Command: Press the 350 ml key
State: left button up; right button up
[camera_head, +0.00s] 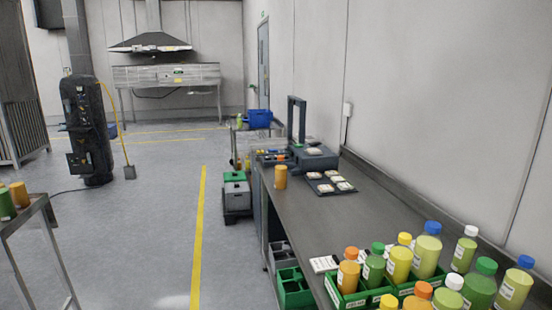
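I cannot make out a 350 ml key in the head view. A dark grey machine (316,158) with an upright frame stands at the far end of the long bench, and any keys on it are too small to tell. A tall black machine (88,130) with small panels and a yellow hose stands on the floor at the left; its markings are unreadable. Neither of my grippers is in view.
The long dark bench (350,215) runs along the right wall. Green crates (346,300) of capped bottles fill its near end. An orange container (281,177) and a dark tray (322,188) stand farther back. The floor left of the yellow line (199,240) is mostly clear.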

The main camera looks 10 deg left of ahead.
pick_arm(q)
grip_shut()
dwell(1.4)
